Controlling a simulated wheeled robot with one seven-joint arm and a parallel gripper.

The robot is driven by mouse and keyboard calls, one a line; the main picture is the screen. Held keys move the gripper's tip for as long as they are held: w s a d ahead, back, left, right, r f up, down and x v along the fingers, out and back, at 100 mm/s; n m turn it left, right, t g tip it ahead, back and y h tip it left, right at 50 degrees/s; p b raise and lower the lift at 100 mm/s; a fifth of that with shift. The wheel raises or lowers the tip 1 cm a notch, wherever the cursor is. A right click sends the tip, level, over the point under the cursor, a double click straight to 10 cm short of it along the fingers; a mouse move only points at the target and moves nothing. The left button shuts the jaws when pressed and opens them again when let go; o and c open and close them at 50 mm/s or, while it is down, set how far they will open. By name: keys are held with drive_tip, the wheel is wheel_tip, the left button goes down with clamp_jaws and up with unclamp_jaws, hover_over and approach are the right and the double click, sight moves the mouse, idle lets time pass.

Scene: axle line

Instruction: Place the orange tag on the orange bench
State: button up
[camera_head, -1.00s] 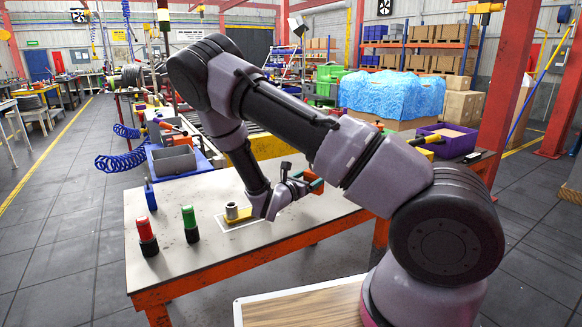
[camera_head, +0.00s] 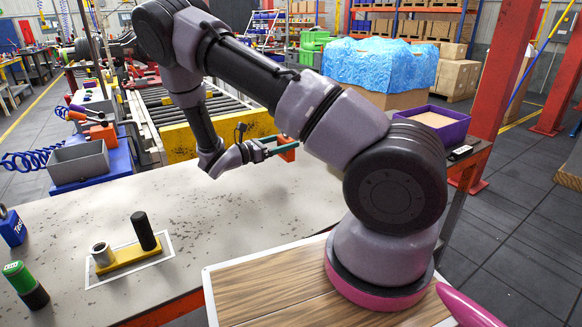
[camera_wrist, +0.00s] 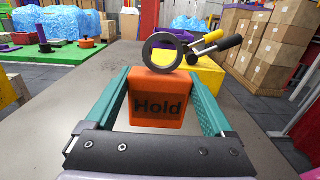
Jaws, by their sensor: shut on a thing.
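My gripper (camera_head: 270,148) is shut on the orange tag (camera_wrist: 157,98), which carries the word "Hold" and a round metal ring at its top. In the wrist view the tag sits between the two teal fingers; in the head view only a small orange part of it (camera_head: 288,147) shows beside the fingers. The gripper holds it above the grey top of a bench (camera_head: 235,215) with an orange frame. I cannot tell the exact height of the tag over the top.
A yellow plate (camera_head: 120,263) with a metal ring and black cylinder lies at the bench's front. A purple bin (camera_head: 435,125) is at right, a roller conveyor (camera_head: 180,105) behind. The middle top is clear.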

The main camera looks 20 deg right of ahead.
drive_tip(key=shift+f, duration=3.95)
drive_tip(key=shift+f, duration=0.1)
drive_tip(key=o, duration=1.1)
